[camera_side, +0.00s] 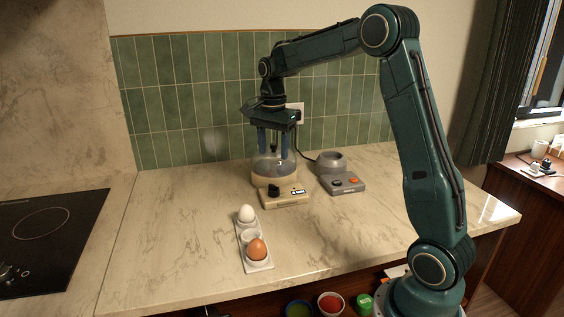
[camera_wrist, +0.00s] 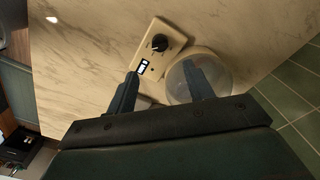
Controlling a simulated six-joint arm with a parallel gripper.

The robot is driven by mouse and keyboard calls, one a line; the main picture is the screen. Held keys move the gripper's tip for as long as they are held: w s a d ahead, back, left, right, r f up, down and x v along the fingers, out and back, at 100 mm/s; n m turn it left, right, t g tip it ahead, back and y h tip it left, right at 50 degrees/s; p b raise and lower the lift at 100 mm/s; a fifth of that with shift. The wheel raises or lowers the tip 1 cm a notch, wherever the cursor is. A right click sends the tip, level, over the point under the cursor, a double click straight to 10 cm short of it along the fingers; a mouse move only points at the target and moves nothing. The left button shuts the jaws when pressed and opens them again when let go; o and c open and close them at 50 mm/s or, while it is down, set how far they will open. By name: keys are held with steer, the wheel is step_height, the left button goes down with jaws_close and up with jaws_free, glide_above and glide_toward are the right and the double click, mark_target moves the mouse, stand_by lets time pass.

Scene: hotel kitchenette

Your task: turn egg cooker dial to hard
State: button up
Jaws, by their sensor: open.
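The egg cooker has a cream control panel (camera_side: 285,198) at its front and a clear dome (camera_side: 261,168) behind it. Its black dial (camera_side: 273,190) sits on the left of the panel, beside a small lit display; the dial also shows in the wrist view (camera_wrist: 159,42) with small marks around it. I cannot read its setting. My gripper (camera_side: 273,154) points down over the dome, its two fingers apart with nothing gripped. It is above and behind the dial, not touching it. In the wrist view the fingers (camera_wrist: 160,78) overlap the dome and the panel's near end.
A grey appliance (camera_side: 342,184) with a red button stands right of the cooker. An egg tray (camera_side: 250,239) with a white egg (camera_side: 246,213) and a brown egg (camera_side: 257,249) lies in front. A black hob (camera_side: 45,240) is far left. The counter (camera_side: 180,220) between is clear.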

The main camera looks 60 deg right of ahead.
steer(key=shift+r, duration=1.1)
steer(key=s+a+r+n+t, duration=0.3)
steer(key=s+a+r+n, duration=0.3)
steer(key=s+a+n, duration=0.45)
steer(key=s+a+f+n+t, duration=0.1)
steer(key=s+a+n, duration=0.2)
steer(key=s, duration=0.4)
steer(key=s+a+f+n+t, duration=0.1)
steer(key=s+a+f+n, duration=0.1)
steer(key=s+a+n, duration=0.2)
steer(key=s, duration=0.3)
steer(key=shift+s+a+f+n+t, duration=0.15)
steer(key=shift+a+f+n+t, duration=0.1)
steer(key=shift+f+n+t, duration=0.1)
